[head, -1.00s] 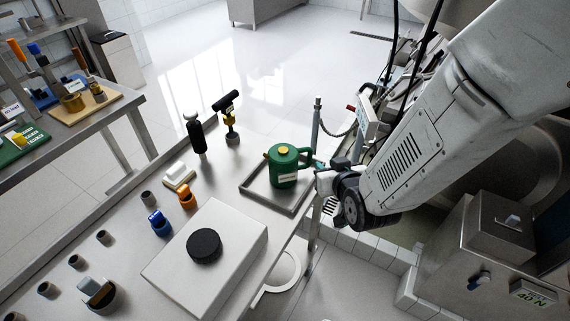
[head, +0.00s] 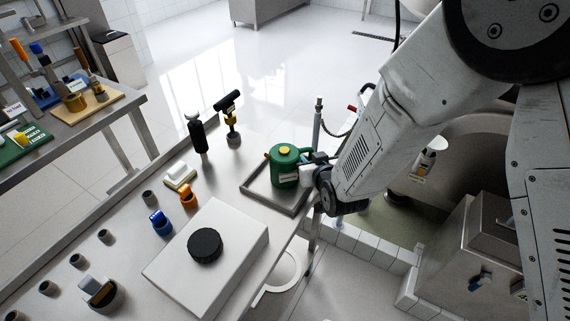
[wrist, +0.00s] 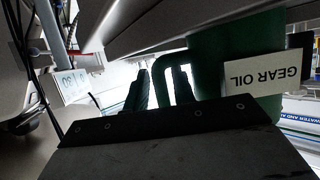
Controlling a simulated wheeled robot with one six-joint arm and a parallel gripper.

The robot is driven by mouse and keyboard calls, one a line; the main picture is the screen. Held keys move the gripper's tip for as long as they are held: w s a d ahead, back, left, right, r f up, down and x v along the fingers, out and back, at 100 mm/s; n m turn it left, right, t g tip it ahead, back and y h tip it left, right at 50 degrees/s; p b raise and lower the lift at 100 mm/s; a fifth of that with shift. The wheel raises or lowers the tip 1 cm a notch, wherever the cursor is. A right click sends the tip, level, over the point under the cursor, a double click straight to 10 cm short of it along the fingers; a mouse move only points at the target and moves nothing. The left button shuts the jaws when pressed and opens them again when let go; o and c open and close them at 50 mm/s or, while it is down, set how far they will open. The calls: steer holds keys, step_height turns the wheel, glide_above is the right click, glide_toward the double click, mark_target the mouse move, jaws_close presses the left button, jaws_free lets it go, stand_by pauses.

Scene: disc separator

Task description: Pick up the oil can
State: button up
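The oil can (head: 284,166) is green with a yellow cap and stands upright in a shallow grey tray (head: 248,190) at the table's edge. My gripper (head: 311,168) is at the can's right side, by its handle, and partly covers it. In the wrist view the can (wrist: 215,62) appears upside down, with a white "GEAR OIL" label. Its handle (wrist: 160,75) shows in the gap between a grey bar above and the dark plate of my gripper (wrist: 165,85) below. The gripper looks open around the handle. Contact cannot be made out.
A white box with a black disc (head: 205,246) lies left of the tray. Steel machinery is on the right.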

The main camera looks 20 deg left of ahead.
jaws_close()
steer(key=shift+r, duration=0.1)
stand_by(1.2)
